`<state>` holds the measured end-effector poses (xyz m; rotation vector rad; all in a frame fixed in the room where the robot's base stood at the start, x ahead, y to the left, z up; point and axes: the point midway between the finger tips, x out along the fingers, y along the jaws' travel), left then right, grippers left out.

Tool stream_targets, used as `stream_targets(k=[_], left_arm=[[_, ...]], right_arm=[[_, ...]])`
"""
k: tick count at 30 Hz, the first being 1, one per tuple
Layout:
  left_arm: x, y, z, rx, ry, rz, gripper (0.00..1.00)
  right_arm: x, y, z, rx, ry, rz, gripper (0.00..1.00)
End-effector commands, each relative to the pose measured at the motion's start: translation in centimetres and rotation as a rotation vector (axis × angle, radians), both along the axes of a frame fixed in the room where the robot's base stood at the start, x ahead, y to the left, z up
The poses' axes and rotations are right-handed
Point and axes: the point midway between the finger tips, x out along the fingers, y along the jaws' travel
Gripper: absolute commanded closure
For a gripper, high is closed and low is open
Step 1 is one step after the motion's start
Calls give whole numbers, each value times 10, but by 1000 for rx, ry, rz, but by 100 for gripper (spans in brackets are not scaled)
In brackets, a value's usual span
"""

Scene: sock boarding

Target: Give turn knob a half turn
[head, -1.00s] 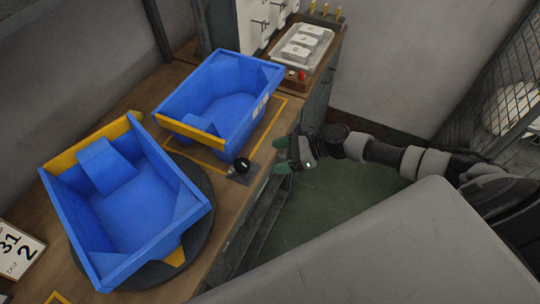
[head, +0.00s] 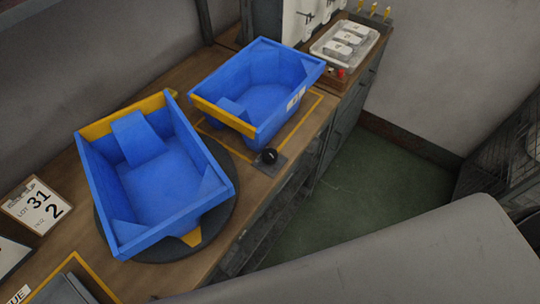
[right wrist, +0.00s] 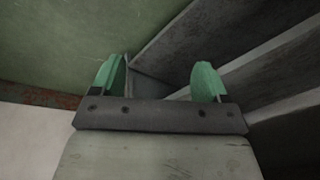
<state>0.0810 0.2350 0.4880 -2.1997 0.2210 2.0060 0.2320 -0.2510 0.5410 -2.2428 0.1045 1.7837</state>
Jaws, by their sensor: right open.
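The turn knob (head: 269,156) is a small black ball-topped knob on a grey plate at the front edge of the wooden bench, between the two blue bins. My right gripper (right wrist: 162,80) shows only in the right wrist view, with its two green fingers apart and nothing between them. The green floor and grey slats lie beyond the fingers there, and the knob is not in that view. Neither gripper shows in the head view.
A blue bin (head: 228,196) sits on a round dark turntable (head: 229,220) at left. Another blue bin (head: 312,70) stands behind the knob inside yellow lines. A tray with white blocks (head: 372,38) is at the back. A lot sign (head: 36,206) stands at far left. Green floor is clear right of the bench.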

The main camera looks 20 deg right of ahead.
Motion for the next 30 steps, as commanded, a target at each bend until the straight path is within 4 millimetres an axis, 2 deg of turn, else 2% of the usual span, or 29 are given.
stream_targets(k=[1,4,8,11,17,22,25,30], left_arm=[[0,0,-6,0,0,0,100],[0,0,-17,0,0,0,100],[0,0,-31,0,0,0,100],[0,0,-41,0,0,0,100],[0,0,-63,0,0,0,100],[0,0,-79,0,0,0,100],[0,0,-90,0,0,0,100],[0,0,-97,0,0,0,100]], right_arm=[[-15,11,-8,-27,13,76,25],[-33,29,-12,-91,30,250,25],[-21,40,6,-150,28,372,25],[-4,45,28,-172,14,406,25],[32,55,92,-171,-53,432,25],[57,76,151,-114,-186,493,25],[73,101,191,-46,-352,576,25],[106,152,257,72,-772,698,25]])
